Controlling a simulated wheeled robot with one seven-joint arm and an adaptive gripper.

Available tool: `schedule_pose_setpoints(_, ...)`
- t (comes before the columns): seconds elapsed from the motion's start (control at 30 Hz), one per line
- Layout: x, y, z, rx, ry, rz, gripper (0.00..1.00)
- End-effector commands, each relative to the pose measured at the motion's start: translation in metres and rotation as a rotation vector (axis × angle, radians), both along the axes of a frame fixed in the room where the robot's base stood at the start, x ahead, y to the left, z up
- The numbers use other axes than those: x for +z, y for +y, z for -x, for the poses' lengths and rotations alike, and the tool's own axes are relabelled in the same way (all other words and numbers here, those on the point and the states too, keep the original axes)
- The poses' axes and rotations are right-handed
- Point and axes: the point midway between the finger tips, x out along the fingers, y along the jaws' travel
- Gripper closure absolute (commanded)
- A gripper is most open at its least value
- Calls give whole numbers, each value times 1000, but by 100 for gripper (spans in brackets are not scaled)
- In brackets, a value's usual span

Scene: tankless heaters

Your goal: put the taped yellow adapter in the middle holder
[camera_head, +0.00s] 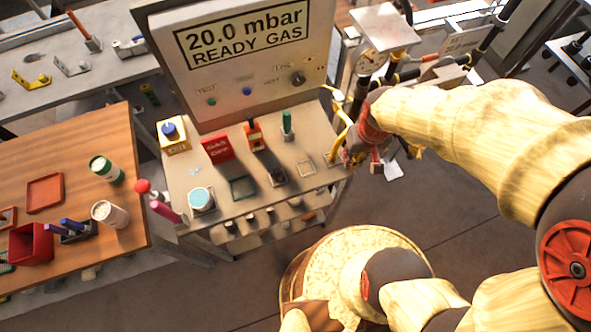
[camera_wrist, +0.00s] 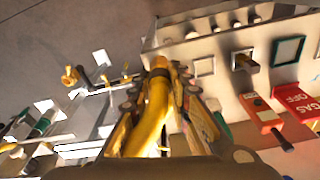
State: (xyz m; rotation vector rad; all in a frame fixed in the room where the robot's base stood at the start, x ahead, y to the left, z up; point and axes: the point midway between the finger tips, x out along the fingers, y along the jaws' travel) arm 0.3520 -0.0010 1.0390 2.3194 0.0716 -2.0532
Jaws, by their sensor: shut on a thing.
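My gripper (camera_head: 366,142) is at the right end of the heater test bench, beyond its edge. Three square places lie in a row on the bench: a green frame (camera_head: 242,187), a darker middle one (camera_head: 277,176) and a pale frame (camera_head: 305,167). They also show in the wrist view as the green frame (camera_wrist: 288,50), the middle one (camera_wrist: 244,61) with a brownish block-like shape, and the pale frame (camera_wrist: 204,67).
A red gas-off sign (camera_head: 217,149), an orange device (camera_head: 255,136) and a green-topped bottle (camera_head: 287,125) stand behind the squares. The display panel (camera_head: 245,55) rises at the back. A gauge (camera_head: 371,62) with pipes is close to my gripper. A wooden table (camera_head: 85,150) is at left.

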Motion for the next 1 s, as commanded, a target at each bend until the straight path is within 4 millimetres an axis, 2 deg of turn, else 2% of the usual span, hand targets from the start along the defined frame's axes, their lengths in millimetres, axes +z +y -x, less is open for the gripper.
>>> schedule_pose_setpoints(0.17, -9, 15, -7, 21, 2, 1, 100)
schedule_pose_setpoints(0.5, -43, 81, -42, 23, 2, 1, 100)
schedule_pose_setpoints(0.6, -62, 94, -49, 19, 4, 2, 100)
schedule_pose_setpoints(0.8, -86, 112, -59, 17, 2, 1, 100)
schedule_pose_setpoints(1.0, -94, 118, -63, 15, 1, 1, 100)
